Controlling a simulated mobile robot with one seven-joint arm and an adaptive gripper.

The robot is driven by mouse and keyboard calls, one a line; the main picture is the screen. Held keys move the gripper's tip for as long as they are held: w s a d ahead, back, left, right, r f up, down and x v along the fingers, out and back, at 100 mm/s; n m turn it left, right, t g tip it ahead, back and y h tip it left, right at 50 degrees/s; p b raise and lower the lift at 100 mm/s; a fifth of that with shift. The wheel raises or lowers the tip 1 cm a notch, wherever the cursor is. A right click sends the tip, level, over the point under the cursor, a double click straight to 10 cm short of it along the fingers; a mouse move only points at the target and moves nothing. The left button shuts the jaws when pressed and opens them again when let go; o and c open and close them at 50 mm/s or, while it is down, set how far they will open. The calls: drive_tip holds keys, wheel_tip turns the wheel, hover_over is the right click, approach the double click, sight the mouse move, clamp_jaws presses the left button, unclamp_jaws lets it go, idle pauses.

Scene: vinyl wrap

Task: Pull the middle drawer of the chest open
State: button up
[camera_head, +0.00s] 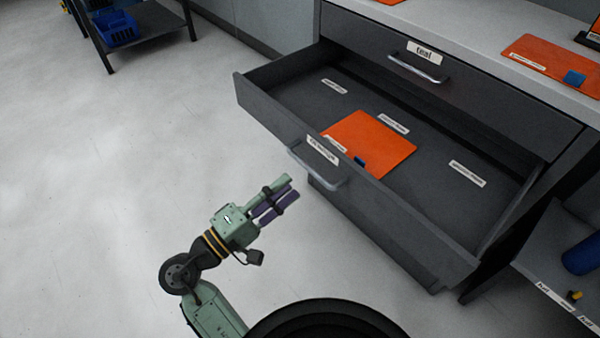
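The dark grey chest (445,100) stands at the right. Its upper drawer (480,95) is shut, with a metal handle (418,70) and a white label. The drawer below it, the middle drawer (395,222), stands pulled far out, its inside in view. Its front has a metal bar handle (318,180) and a white label (323,150). An orange sheet (369,143) with a small blue piece lies inside. My gripper (286,194) is left of and below this handle in the picture, apart from it. Whether its fingers are open or shut is unclear. The chest's lower part is mostly hidden.
The light chest top (465,38) holds another orange sheet (553,65) with a blue piece. A shelf (548,270) with a blue cylinder (582,255) is at lower right. A dark rack (150,22) with a blue bin (115,28) stands at upper left. The floor at left is clear.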

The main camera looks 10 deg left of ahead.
drive_tip(key=shift+v, duration=2.3)
drive_tip(key=shift+w, duration=0.1)
